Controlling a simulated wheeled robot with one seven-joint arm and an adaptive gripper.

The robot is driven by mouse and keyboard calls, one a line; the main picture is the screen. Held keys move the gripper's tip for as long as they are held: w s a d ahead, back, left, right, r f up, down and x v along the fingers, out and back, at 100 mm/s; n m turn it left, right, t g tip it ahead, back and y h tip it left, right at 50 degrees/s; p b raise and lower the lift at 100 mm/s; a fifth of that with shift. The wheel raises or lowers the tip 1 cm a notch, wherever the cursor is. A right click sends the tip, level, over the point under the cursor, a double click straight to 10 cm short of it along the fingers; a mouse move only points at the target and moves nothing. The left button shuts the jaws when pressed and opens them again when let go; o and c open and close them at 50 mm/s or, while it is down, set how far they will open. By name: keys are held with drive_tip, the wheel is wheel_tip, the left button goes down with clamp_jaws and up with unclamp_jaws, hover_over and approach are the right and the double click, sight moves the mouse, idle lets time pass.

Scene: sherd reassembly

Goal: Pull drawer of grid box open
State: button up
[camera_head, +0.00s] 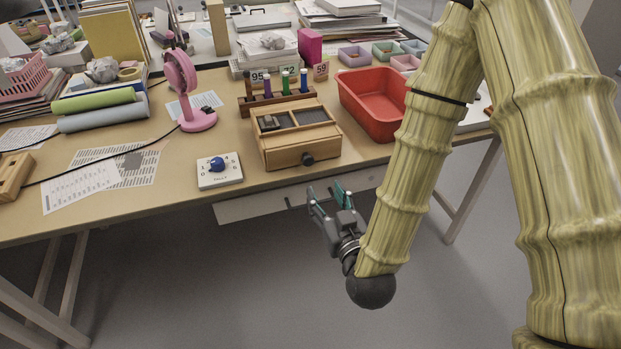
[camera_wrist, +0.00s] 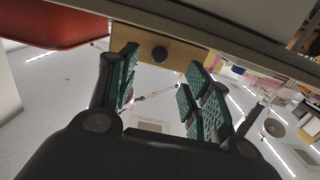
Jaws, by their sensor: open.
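The grid box (camera_head: 295,150) is a light wooden box on the table, with dark-lined compartments in its top. Its front drawer has a dark round knob (camera_head: 307,159), and the drawer looks closed. My gripper (camera_head: 326,192) is in front of the table's front edge, lower in the picture than the knob and apart from it. Its teal-padded fingers are spread, with nothing between them. In the wrist view, the wooden drawer front (camera_wrist: 180,60) and knob (camera_wrist: 159,54) show beyond and between the open fingertips (camera_wrist: 161,75).
A red tray (camera_head: 372,98) stands right of the box, and a rack of coloured tubes (camera_head: 278,98) stands behind it. A white dial panel (camera_head: 220,171) and a pink fan (camera_head: 190,90) are to the left. The table edge lies close to my gripper.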

sight(309, 162)
drive_tip(key=shift+t, duration=0.3)
drive_tip(key=x, duration=0.3)
drive_tip(key=b+x, duration=0.1)
drive_tip(key=x, duration=0.3)
drive_tip(key=r+b+x, duration=0.1)
drive_tip(key=x, duration=0.3)
drive_tip(key=shift+a, duration=0.2)
drive_tip(key=shift+c, duration=0.2)
clamp_jaws()
